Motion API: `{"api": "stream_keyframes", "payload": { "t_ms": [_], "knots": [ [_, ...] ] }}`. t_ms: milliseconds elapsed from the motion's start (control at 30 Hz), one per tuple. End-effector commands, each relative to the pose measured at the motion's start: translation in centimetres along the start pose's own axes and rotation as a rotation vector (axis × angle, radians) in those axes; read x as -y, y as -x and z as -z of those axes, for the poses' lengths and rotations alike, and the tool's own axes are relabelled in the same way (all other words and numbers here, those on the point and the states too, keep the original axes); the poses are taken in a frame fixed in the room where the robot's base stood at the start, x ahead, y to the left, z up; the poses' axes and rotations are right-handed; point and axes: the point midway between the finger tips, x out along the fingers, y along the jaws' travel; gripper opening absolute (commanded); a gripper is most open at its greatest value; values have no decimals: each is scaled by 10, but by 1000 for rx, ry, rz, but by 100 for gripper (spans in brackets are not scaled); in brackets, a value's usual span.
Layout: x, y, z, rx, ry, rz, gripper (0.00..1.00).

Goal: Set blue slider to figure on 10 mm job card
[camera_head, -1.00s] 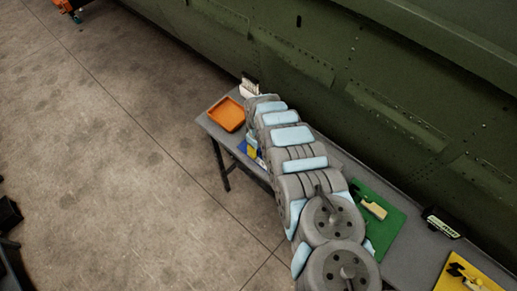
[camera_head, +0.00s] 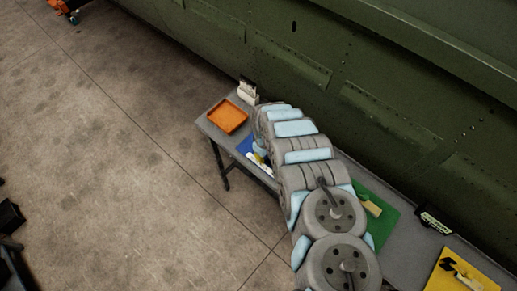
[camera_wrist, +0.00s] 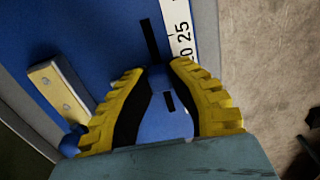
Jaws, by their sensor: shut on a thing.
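The blue slider (camera_wrist: 165,122) is between the yellow-and-black fingers of my gripper (camera_wrist: 158,72) in the wrist view, which are shut on it. A dark slot shows on its top. It lies beside a white scale (camera_wrist: 180,30) with black figures; "25" is readable, and a "0" below it is partly hidden by the right finger. I cannot make out the slider's exact reading. In the head view my arm covers most of this spot. White cards (camera_head: 247,90) stand at the table's far end, their print too small to read; I cannot tell which is the 10 mm job card.
A blue board (camera_head: 243,145) lies under the scale. A pale block with two screws (camera_wrist: 60,88) is left of my gripper. An orange tray (camera_head: 228,116), a green mat (camera_head: 388,225) and a yellow mat (camera_head: 452,272) are on the grey table. The green fuselage (camera_head: 400,120) runs behind.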

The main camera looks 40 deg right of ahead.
Motion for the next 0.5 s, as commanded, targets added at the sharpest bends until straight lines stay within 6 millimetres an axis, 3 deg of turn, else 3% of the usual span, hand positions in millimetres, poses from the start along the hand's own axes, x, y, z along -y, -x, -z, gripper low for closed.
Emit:
{"api": "stream_keyframes", "payload": {
  "t_ms": [233,500],
  "knots": [
    [1,1,-29,5,-1,2,0],
    [1,-1,-37,3,-3,2,0]
  ]
}}
